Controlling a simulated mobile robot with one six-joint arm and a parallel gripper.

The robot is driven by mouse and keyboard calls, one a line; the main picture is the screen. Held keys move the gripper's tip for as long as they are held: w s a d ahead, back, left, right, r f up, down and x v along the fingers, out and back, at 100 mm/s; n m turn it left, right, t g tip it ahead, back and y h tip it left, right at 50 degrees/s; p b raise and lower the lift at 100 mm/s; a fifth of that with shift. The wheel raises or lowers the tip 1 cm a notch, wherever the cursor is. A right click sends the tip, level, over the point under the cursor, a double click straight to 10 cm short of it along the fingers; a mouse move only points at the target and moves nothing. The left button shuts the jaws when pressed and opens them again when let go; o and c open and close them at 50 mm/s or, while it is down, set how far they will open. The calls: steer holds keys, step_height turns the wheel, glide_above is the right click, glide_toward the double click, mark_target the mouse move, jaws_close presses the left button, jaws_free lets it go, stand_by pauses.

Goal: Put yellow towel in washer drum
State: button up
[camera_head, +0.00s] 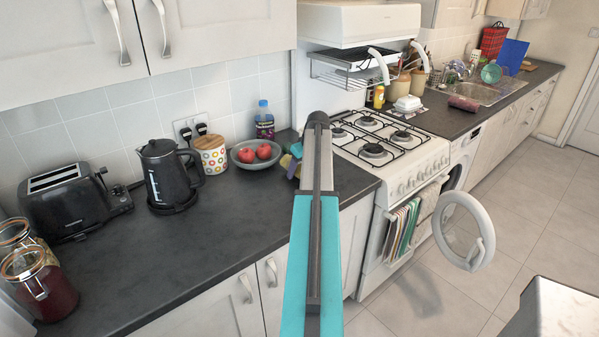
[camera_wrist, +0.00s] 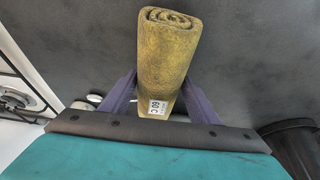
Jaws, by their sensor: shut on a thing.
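The yellow towel (camera_wrist: 168,62) is a tight roll with a small white label near its lower end. In the wrist view it stands between the two purple fingers of my gripper (camera_wrist: 160,88), which are shut on it. The dark worktop lies behind it; I cannot tell whether the towel touches it. In the head view my arm hides most of the gripper and towel; a bit of yellow towel (camera_head: 297,150) shows left of the arm. The washer (camera_head: 462,157) is under the counter beyond the cooker. Its round door (camera_head: 466,232) stands open; the drum's inside is hidden.
A bowl (camera_head: 255,158) of red apples, a patterned canister (camera_head: 210,154), a kettle (camera_head: 168,176) and a toaster (camera_head: 72,200) stand on the worktop (camera_head: 215,235). The gas cooker (camera_head: 400,165), with cloths on its front, lies between worktop and washer. Floor before the washer is mostly clear.

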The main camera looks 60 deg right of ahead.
steer(key=shift+r+b, duration=0.55)
steer(key=shift+r, duration=0.75)
steer(key=s+a+b, duration=0.1)
steer(key=s+a, duration=0.2)
steer(key=a, duration=0.1)
steer(key=s+a+r+b, duration=0.1)
steer(key=s+a, duration=0.2)
steer(key=a, duration=0.1)
steer(key=s+a+b, duration=0.1)
steer(key=s+a, duration=0.2)
steer(key=a, duration=0.2)
steer(key=shift+s+r+b, duration=0.2)
steer(key=shift+b, duration=0.1)
